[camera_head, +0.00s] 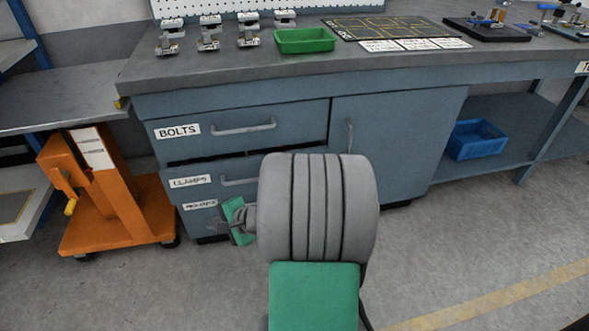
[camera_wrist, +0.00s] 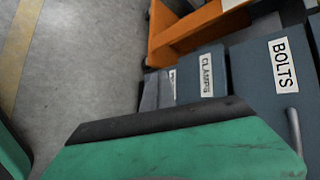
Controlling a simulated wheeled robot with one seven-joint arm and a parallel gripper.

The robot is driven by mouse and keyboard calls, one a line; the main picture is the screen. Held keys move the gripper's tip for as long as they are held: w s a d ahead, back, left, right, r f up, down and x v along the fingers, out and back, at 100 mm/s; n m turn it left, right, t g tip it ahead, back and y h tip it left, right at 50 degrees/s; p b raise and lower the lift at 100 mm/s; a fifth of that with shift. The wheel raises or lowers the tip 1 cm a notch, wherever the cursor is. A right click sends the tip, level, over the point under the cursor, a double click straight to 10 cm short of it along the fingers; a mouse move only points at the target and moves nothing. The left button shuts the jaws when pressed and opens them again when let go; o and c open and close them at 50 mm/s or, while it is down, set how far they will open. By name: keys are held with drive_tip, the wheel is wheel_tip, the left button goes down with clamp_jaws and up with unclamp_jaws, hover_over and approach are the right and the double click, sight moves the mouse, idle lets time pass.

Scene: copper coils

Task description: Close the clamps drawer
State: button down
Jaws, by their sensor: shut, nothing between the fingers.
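The clamps drawer (camera_head: 235,169) is the grey-blue drawer with the CLAMPS label, below the bolts drawer (camera_head: 290,118). A dark gap runs along its top edge, and its front stands out a little. Its handle (camera_head: 238,181) is partly hidden behind my arm. The clamps drawer also shows sideways in the wrist view (camera_wrist: 188,88), beside the bolts drawer (camera_wrist: 262,80). My gripper (camera_head: 222,224) is shut and empty, low in front of the drawer stack, beside the lowest drawer's label. Whether it touches a drawer front cannot be told.
An orange wheeled cart (camera_head: 130,205) stands left of the drawers. A closed cabinet door (camera_head: 395,130) is on the right. The worktop (camera_head: 230,66) above holds several clamp-like parts and a green tray (camera_head: 305,40). The grey floor in front is clear.

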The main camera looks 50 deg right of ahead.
drive_tip(key=s+d+m+t+h+b, duration=0.1)
drive_tip(key=s+d+m+h, duration=0.3)
drive_tip(key=d+m, duration=0.4)
drive_tip(key=s+d+m+t+h, duration=0.2)
drive_tip(key=s+d+m+h, duration=0.25)
drive_tip(key=d+m, duration=0.35)
drive_tip(key=s+d+m+t+h+b, duration=0.1)
drive_tip(key=s+d+m+h, duration=0.3)
drive_tip(key=d+m, duration=0.45)
drive_tip(key=x, duration=1.4)
drive_tip(key=shift+w+r, duration=0.45)
drive_tip(key=shift+r, duration=0.35)
drive_tip(key=shift+d+h, duration=0.1)
drive_tip(key=shift+h, duration=0.15)
